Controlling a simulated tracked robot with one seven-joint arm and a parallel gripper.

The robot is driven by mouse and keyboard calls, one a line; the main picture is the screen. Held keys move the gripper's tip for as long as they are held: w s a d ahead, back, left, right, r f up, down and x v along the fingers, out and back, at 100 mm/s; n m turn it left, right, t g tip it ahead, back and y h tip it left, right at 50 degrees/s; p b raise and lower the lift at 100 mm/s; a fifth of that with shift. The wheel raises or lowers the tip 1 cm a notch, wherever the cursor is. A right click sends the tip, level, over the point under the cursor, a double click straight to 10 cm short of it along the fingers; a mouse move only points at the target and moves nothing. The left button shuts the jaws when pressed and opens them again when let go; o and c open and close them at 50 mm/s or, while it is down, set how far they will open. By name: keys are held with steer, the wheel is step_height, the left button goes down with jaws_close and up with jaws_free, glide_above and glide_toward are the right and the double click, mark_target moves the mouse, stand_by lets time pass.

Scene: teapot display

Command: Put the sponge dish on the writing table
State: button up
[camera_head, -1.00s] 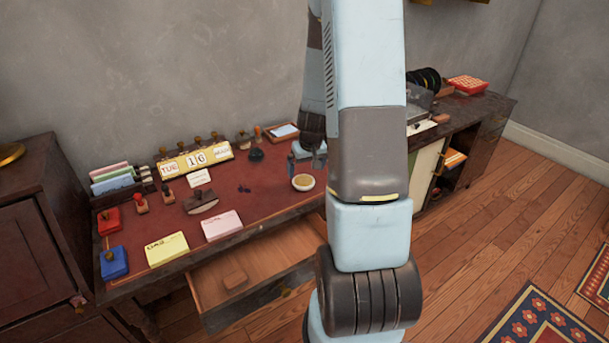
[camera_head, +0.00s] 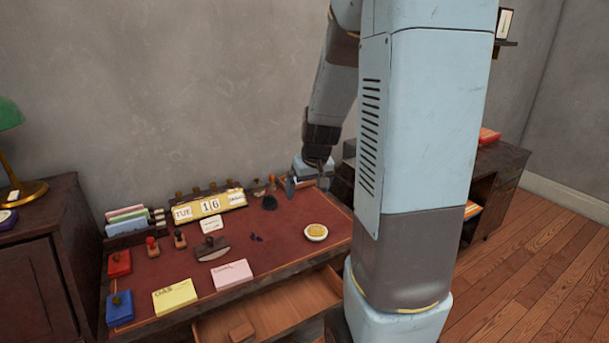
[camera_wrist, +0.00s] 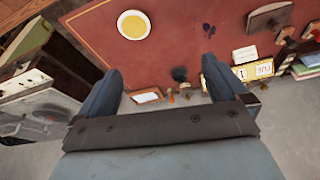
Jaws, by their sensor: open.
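The sponge dish (camera_head: 316,232) is a small round white dish with a yellow sponge. It rests on the red top of the writing table (camera_head: 270,226), near the right end. The dish also shows in the wrist view (camera_wrist: 134,25), beyond my gripper and apart from it. My gripper (camera_head: 307,187) is open and empty, above the back right part of the table. Its two fingers (camera_wrist: 157,88) are spread wide in the wrist view.
A perpetual calendar (camera_head: 209,207), stamps, a blotter (camera_head: 211,247), a yellow pad (camera_head: 175,297) and a pink pad (camera_head: 232,274) stand on the table. The drawer (camera_head: 270,310) is open in front with a small block inside. A cabinet (camera_head: 35,265) with a green lamp is at left.

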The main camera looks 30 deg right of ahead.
steer(key=s+a+r+t, duration=0.1)
steer(key=s+a+r, duration=0.5)
steer(key=s+r, duration=0.2)
steer(key=s+a+r+n, duration=0.1)
steer(key=s+a+r, duration=0.5)
steer(key=s+r, duration=0.3)
steer(key=shift+s+t, duration=0.4)
steer(key=shift+s, duration=1.05)
